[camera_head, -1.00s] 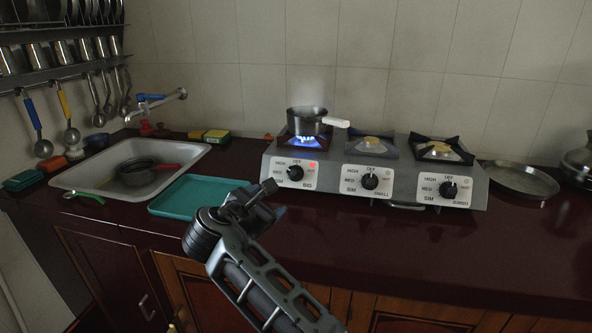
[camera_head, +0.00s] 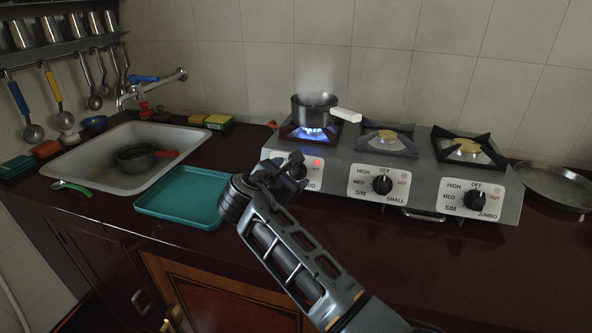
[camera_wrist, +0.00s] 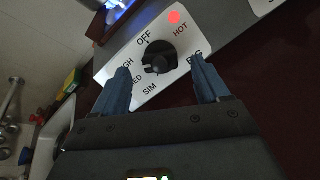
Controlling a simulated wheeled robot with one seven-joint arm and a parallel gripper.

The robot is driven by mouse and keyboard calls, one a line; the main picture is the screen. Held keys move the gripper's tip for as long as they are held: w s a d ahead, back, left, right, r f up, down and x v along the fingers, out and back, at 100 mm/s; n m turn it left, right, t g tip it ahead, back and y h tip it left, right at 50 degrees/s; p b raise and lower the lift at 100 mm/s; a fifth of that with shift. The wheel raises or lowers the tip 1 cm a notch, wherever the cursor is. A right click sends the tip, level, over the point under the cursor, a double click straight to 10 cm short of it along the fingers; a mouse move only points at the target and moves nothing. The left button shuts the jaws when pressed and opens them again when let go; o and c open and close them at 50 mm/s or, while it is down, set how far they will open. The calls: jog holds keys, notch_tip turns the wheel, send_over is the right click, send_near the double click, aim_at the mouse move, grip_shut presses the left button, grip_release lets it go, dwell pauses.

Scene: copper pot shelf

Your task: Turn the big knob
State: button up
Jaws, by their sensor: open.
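The big knob (camera_wrist: 158,57) is round and black on a white plate marked OFF, HIGH, MED, SIM and BIG. A red light (camera_wrist: 174,17) glows beside the word HOT on this plate. My gripper (camera_wrist: 160,68) is open, with one blue-grey finger on each side of the knob in the wrist picture. I cannot tell whether they touch it. In the head view my gripper (camera_head: 294,166) is in front of the left plate (camera_head: 272,154) and hides the knob.
A steaming pot (camera_head: 314,108) stands over a lit blue flame (camera_head: 312,133) on the left burner. Its white handle points right. The small knob (camera_head: 382,185) and jumbo knob (camera_head: 474,200) are to the right. A teal tray (camera_head: 180,207) and a sink (camera_head: 95,150) are left.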

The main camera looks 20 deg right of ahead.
aim_at(294, 172)
jog(key=shift+x, duration=2)
jog(key=shift+c, duration=0.2)
jog(key=c, duration=0.9)
